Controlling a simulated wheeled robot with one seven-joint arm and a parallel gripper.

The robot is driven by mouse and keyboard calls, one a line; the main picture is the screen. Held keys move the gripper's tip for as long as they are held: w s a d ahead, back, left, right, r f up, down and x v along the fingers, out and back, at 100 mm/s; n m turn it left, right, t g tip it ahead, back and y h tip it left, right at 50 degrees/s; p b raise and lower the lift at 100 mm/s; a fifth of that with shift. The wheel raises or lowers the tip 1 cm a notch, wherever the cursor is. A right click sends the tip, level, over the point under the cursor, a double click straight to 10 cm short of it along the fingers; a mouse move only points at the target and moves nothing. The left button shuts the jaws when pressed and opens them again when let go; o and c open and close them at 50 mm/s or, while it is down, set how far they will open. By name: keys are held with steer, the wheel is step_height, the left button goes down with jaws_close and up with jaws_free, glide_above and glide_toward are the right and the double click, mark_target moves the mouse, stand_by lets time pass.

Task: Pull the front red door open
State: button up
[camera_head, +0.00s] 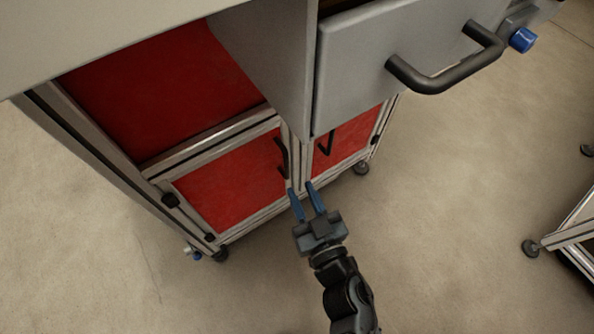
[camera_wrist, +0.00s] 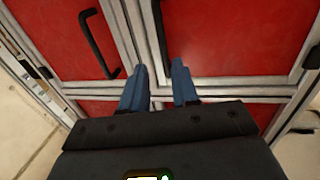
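Two red doors with black bar handles sit low in the metal-framed cabinet. The left door (camera_head: 228,187) has its handle (camera_head: 282,158) near its right edge; the right door (camera_head: 347,138) has its handle (camera_head: 325,144) near its left edge. Both look shut. My gripper (camera_head: 307,188) is open and empty, its blue fingers apart just in front of the cabinet, below the handles. In the wrist view, one handle (camera_wrist: 160,32) lies just beyond the gap between the fingers (camera_wrist: 160,75); the other handle (camera_wrist: 97,42) is to the left. Which door is the front one, I cannot tell.
A grey drawer (camera_head: 395,60) with a large black handle (camera_head: 448,75) juts out above the right door. A grey top (camera_head: 110,30) overhangs at the upper left. Another framed stand (camera_head: 570,235) is at the right edge. The floor in between is clear.

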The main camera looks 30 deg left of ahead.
mark_target(287, 167)
steer(key=b+x, duration=0.2)
steer(key=x, duration=0.6)
steer(key=shift+a+f, duration=0.1)
steer(key=shift+a, duration=0.2)
jaws_close()
